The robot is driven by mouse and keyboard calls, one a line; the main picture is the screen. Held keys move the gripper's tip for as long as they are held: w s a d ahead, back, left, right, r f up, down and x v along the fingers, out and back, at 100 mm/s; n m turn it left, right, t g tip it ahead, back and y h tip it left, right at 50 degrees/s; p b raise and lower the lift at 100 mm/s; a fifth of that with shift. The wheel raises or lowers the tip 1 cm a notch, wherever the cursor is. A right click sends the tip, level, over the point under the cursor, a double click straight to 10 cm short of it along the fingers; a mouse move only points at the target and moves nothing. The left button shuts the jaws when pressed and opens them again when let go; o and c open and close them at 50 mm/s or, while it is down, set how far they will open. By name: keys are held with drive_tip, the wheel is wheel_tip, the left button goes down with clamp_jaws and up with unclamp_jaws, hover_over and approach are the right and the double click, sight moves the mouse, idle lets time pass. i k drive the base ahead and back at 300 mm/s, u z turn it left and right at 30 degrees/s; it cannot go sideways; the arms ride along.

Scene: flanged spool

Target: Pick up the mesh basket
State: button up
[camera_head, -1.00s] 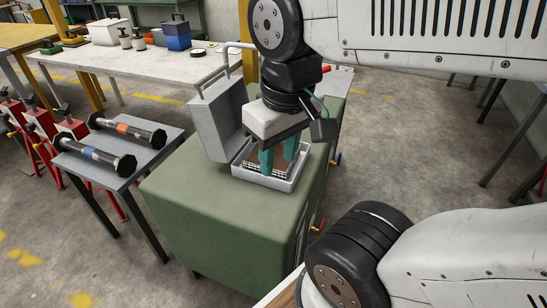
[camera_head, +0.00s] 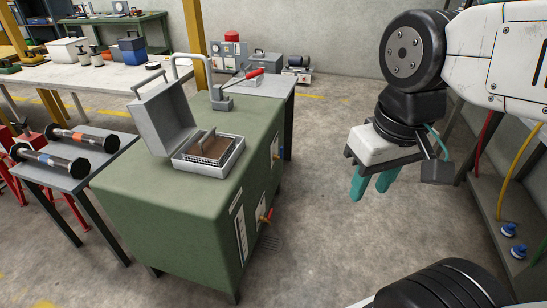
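The mesh basket (camera_head: 206,158) sits inside the open grey lidded box (camera_head: 228,163) on top of the green cabinet (camera_head: 150,205). My gripper (camera_head: 369,192) is to the right of the cabinet, over open floor and well apart from the basket. Its two teal fingers point down with a gap between them, and nothing shows between them.
A bent grey pipe and a red-handled lever (camera_head: 243,79) stand behind the box. A grey table (camera_head: 68,170) with dumbbell-like rollers is at left. A white-topped workbench (camera_head: 80,77) stands behind. Valves stick out of the cabinet's right side. The floor right of the cabinet is clear.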

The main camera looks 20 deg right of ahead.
sight(210, 149)
drive_tip(key=z, duration=0.95)
drive_tip(key=i, duration=1.45)
drive_tip(key=u, duration=1.15)
drive_tip(key=i, duration=0.45)
drive_tip(key=u, duration=0.45)
